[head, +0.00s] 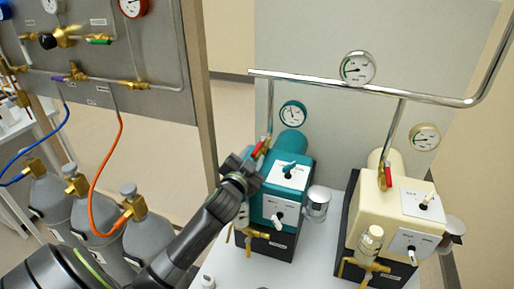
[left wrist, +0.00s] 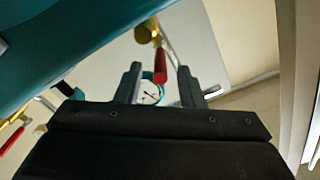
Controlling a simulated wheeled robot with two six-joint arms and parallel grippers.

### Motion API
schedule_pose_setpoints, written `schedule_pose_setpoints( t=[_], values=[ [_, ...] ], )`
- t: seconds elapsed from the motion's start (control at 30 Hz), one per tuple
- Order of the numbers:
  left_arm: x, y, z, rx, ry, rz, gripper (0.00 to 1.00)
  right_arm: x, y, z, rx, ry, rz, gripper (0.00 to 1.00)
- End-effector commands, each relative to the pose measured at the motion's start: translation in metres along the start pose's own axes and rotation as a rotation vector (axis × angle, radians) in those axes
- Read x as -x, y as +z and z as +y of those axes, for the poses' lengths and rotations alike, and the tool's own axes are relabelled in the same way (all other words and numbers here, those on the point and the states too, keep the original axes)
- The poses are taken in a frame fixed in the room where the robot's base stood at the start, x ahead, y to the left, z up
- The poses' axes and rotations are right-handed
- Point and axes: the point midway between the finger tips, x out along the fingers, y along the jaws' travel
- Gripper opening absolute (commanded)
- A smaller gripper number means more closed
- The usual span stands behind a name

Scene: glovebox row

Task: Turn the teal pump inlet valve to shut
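The teal pump (head: 290,185) stands on the white bench, with a red-handled inlet valve (head: 258,150) on its pipe at the upper left. My left gripper (head: 250,163) is right beside this valve, partly hiding it. In the left wrist view the gripper (left wrist: 159,72) is open, its two dark fingers apart. The red handle (left wrist: 160,65) shows between the fingertips, with gaps on both sides, and its brass body (left wrist: 148,28) is above. I cannot tell how deep the handle sits between the fingers. My right gripper is not in view.
A cream pump (head: 395,215) with its own red-handled valve (head: 388,176) stands to the right. A silver pipe (head: 420,98) and a gauge (head: 357,68) are above. Grey gas cylinders (head: 95,215) with an orange hose (head: 105,160) stand left of my arm.

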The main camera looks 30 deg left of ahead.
Motion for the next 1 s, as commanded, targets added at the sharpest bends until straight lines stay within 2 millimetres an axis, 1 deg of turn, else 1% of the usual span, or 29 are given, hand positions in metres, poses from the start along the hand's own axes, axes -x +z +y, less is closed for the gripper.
schedule_pose_setpoints(
  t=[0.03, 0.1, 0.3, 0.43, 0.67, 0.7, 0.73, 0.97, 1.0],
  values=[
    [-0.009, -0.001, -0.001, 0.0, 0.0, 0.001, 0.35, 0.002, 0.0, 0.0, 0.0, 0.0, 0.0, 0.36],
    [-0.019, -0.001, -0.001, 0.001, 0.0, 0.001, 0.35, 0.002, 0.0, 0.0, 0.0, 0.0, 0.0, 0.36],
    [-0.037, -0.001, 0.0, 0.001, 0.0, 0.001, 0.35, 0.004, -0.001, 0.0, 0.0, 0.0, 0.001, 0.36],
    [-0.041, 0.0, 0.0, 0.001, 0.0, 0.0, 0.35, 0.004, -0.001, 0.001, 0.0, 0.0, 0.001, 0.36],
    [-0.042, 0.0, 0.0, 0.0, 0.0, 0.0, 0.35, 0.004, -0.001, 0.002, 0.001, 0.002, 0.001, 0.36],
    [-0.042, 0.0, 0.0, 0.0, 0.0, 0.0, 0.34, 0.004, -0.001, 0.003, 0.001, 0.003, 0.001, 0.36],
    [-0.041, 0.0, 0.0, 0.0, 0.0, 0.0, 0.3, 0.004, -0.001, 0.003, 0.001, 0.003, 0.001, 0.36],
    [-0.041, 0.0, 0.0, 0.001, 0.0, 0.0, 0.0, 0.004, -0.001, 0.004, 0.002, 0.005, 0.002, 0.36],
    [-0.041, 0.0, 0.0, 0.001, 0.0, 0.0, 0.0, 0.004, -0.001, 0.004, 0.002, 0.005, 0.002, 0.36]
  ],
)
